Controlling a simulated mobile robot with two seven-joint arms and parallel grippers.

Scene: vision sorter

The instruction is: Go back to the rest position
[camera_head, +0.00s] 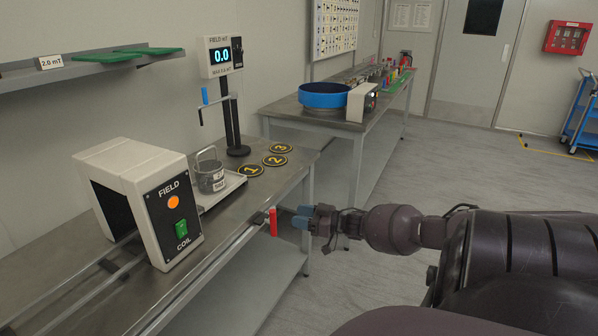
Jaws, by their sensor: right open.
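My right gripper (303,217) has blue fingertips and is at the front edge of the steel bench (286,157), just right of a small red handle (273,222). Its jaws are open, and a narrow gap shows between the fingertips and the handle. My right arm reaches in from the right side of the view. My left gripper is not in the view.
A white field coil box (138,198) stands on the bench. Beside it, a grey pot (210,176) sits on a white tray. A field meter (220,56) stands behind numbered discs (275,160). Another bench holds a blue bowl (323,95).

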